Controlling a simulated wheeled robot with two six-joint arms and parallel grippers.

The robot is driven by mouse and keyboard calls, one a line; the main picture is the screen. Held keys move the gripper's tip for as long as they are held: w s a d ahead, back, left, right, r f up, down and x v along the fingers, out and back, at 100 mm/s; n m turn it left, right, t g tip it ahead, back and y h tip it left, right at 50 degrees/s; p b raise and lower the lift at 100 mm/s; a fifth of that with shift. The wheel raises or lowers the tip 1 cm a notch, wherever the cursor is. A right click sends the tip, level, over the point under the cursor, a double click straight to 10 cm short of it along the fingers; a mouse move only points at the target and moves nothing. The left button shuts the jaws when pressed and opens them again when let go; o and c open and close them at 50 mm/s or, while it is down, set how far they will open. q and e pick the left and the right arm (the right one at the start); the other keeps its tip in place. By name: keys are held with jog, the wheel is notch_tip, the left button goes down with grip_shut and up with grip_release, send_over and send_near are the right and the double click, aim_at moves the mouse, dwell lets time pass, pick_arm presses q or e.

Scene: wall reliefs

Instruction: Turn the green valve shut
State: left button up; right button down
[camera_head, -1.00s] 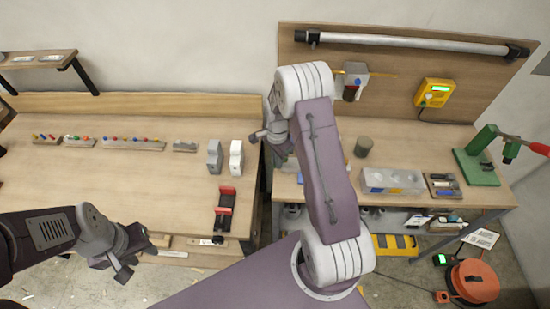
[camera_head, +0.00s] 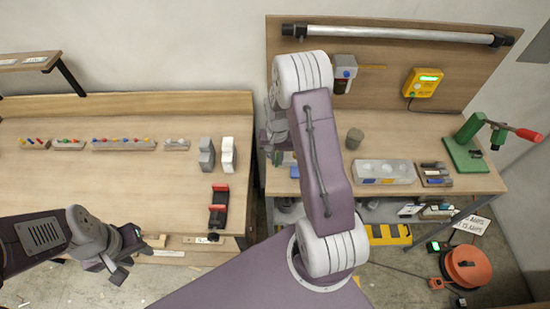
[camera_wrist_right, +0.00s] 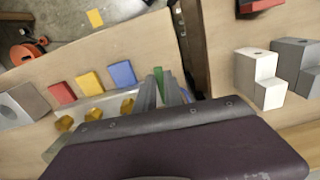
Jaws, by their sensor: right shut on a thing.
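In the right wrist view a row of red, yellow and blue tags stands behind brass-coloured pieces on a pale strip. At its right end is a narrow green tag (camera_wrist_right: 159,80), mostly covered by my right gripper. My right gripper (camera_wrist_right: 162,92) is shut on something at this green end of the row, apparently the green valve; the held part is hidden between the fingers. In the head view my right arm blocks most of this spot. My left gripper (camera_head: 132,260) is open and empty in front of the left bench.
A blue tag (camera_wrist_right: 122,73) is close beside my right fingers. White (camera_head: 228,155) and grey (camera_head: 206,154) blocks stand on the left bench, across a gap.

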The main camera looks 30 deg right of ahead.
jog(key=shift+w+d+r+n, duration=0.2)
jog(key=shift+d+n, duration=0.05)
jog(key=shift+n, duration=0.15)
jog(key=c, duration=1.4)
grip_release()
jog(key=shift+c, duration=0.2)
jog(key=shift+s+f, duration=0.1)
notch_tip(320, 180, up, 9)
jog(key=b, duration=0.1)
jog(key=shift+b, duration=0.3)
